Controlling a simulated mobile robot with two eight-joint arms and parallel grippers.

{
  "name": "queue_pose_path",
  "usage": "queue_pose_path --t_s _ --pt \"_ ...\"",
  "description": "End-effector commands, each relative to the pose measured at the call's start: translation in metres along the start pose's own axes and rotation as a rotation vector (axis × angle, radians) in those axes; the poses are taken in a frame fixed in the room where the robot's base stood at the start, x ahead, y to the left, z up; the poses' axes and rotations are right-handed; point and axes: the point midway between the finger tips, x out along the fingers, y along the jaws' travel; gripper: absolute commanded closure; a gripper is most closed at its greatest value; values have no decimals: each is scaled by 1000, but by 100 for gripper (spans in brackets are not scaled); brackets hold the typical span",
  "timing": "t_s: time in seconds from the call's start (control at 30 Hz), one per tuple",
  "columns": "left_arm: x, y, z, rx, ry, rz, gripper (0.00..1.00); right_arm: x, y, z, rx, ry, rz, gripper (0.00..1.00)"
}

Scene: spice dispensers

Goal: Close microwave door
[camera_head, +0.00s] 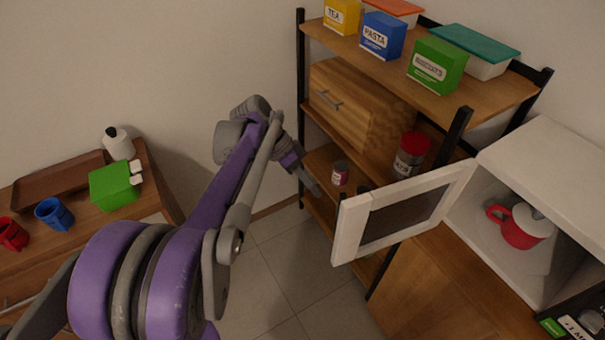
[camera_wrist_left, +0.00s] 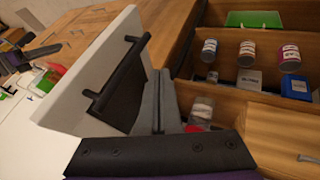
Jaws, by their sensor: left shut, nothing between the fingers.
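The white microwave (camera_head: 590,160) stands at the right in the head view. Its door stands wide open, swung out to the left, with a white frame (camera_head: 350,232) and dark window. In the left wrist view the door's outer face (camera_wrist_left: 75,85) and black handle (camera_wrist_left: 120,78) are close at the left. My left gripper (camera_head: 314,188) is shut and empty, just left of the door's free edge; its fingers (camera_wrist_left: 157,85) show beside the handle. I cannot tell whether they touch the door. A dark shape at the left wrist view's left edge looks like my right gripper (camera_wrist_left: 38,53); its jaws are unclear.
A wooden shelf rack (camera_head: 490,95) with boxes and jars stands behind the door. A side table (camera_head: 145,205) at the left holds mugs, a green box and a tray. The tiled floor between is clear.

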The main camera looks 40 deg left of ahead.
Motion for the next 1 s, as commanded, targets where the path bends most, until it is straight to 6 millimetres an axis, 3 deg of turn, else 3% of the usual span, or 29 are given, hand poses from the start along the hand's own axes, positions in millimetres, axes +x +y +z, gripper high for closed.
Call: queue_pose_path --t_s 0.13,0.3,1.0 --pt "31 1 0 2 -1 1 100 1 0 1 0 -1 0 50" --pt "40 25 -1 2 -1 1 100 -4 0 -4 0 3 0 50" --pt "48 39 -1 -5 2 -3 100 -6 0 -5 0 4 0 50"
